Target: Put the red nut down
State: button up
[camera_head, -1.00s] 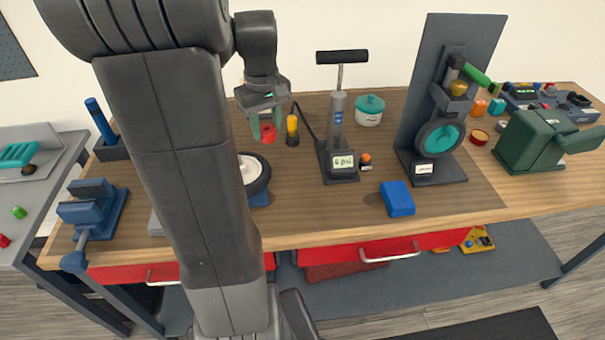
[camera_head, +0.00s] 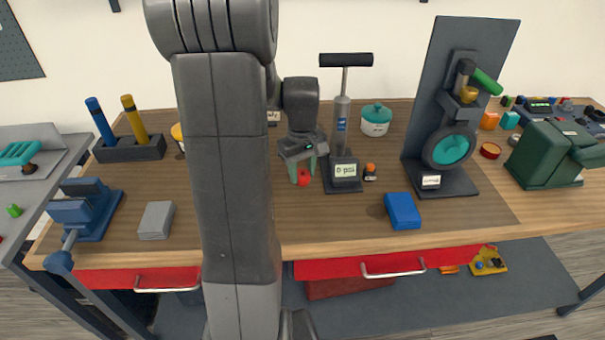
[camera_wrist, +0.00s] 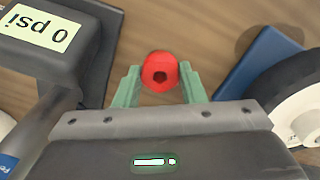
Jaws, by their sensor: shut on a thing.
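The red nut (camera_wrist: 160,72) is between the green fingertips of my gripper (camera_wrist: 158,85) in the wrist view, with its dark hole facing the camera. In the head view my gripper (camera_head: 303,172) points down over the wooden workbench (camera_head: 330,228), just left of the pump, with the red nut (camera_head: 304,179) at its tips. My gripper is shut on the nut. I cannot tell whether the nut touches the bench top.
A pump with a "0 psi" display (camera_head: 343,172) stands close to the right of my gripper. A blue block (camera_head: 402,211) lies further right. In the wrist view a white-hubbed wheel (camera_wrist: 300,108) and blue base (camera_wrist: 255,68) are at right. Bench in front is clear.

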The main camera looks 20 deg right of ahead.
jog(key=shift+f, duration=0.6)
jog(key=shift+f, duration=0.1)
jog(key=o, duration=1)
notch_tip(320, 180, up, 12)
jog(key=shift+r, duration=0.1)
